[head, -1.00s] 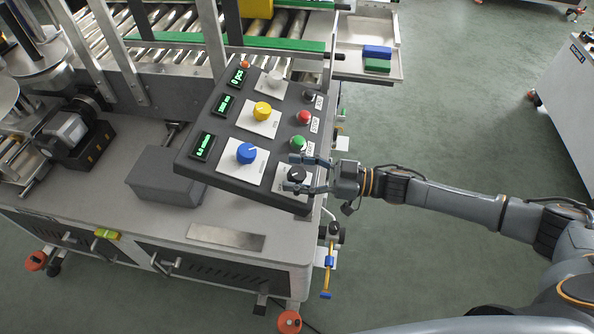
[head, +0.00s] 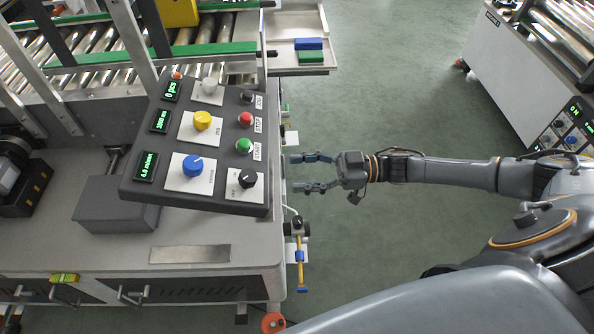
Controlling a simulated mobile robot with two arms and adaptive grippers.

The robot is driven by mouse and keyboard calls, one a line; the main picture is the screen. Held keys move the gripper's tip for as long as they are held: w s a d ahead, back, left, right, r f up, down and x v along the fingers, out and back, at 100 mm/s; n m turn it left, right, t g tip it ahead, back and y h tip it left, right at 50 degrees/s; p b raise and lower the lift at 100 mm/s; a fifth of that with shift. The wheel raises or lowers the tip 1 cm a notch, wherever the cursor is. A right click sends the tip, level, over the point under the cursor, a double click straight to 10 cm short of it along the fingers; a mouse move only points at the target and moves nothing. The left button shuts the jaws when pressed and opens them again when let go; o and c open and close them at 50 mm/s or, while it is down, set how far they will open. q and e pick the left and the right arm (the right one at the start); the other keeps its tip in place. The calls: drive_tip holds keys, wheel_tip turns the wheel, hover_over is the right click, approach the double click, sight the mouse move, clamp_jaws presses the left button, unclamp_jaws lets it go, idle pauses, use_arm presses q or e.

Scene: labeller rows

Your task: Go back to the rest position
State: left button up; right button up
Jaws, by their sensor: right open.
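My right gripper (head: 306,173) is open and empty in the head view. It points left, just off the right edge of the control panel (head: 130,190), with green floor showing around and below it. The black knob (head: 247,178) on the panel's lower right corner is the control nearest to it, and a gap lies between them. The green button (head: 243,145), red button (head: 246,118), blue knob (head: 192,166) and yellow knob (head: 202,121) are uncovered. My left gripper is not in view.
The labeller bench (head: 190,254) fills the left, with a roller conveyor (head: 85,78) behind the panel. A tray (head: 318,68) holds a blue block (head: 309,43) and a green block (head: 311,56). A second machine (head: 500,70) stands at the upper right. Open floor (head: 400,105) lies between.

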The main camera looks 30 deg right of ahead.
idle(0.3)
drive_tip(key=w+d+f+m+t+h, duration=0.2)
drive_tip(key=w+f+m+t+h, duration=0.15)
drive_tip(key=f, duration=0.65)
drive_tip(key=w+d+f+m+t+h, duration=0.25)
drive_tip(key=f+h, duration=0.25)
drive_tip(key=f, duration=0.5)
drive_tip(key=s+d+f+m+g+h, duration=0.1)
drive_tip(key=s+f+h, duration=0.1)
drive_tip(key=f, duration=0.3)
drive_tip(key=s+d+f+m+g+h, duration=0.1)
drive_tip(key=s+d+f+h, duration=0.1)
drive_tip(key=f, duration=0.4)
drive_tip(key=s+f+m+g+h, duration=0.2)
drive_tip(key=s+f+g+h, duration=0.25)
drive_tip(key=s+f, duration=1.3)
drive_tip(key=s+a+f+g, duration=0.2)
drive_tip(key=s, duration=0.8)
drive_tip(key=s+a+f+m+g, duration=0.1)
drive_tip(key=s+a+f+g, duration=0.1)
drive_tip(key=s, duration=0.9)
drive_tip(key=shift+s+a+g, duration=0.2)
drive_tip(key=shift+a+g, duration=0.45)
drive_tip(key=shift+a, duration=0.05)
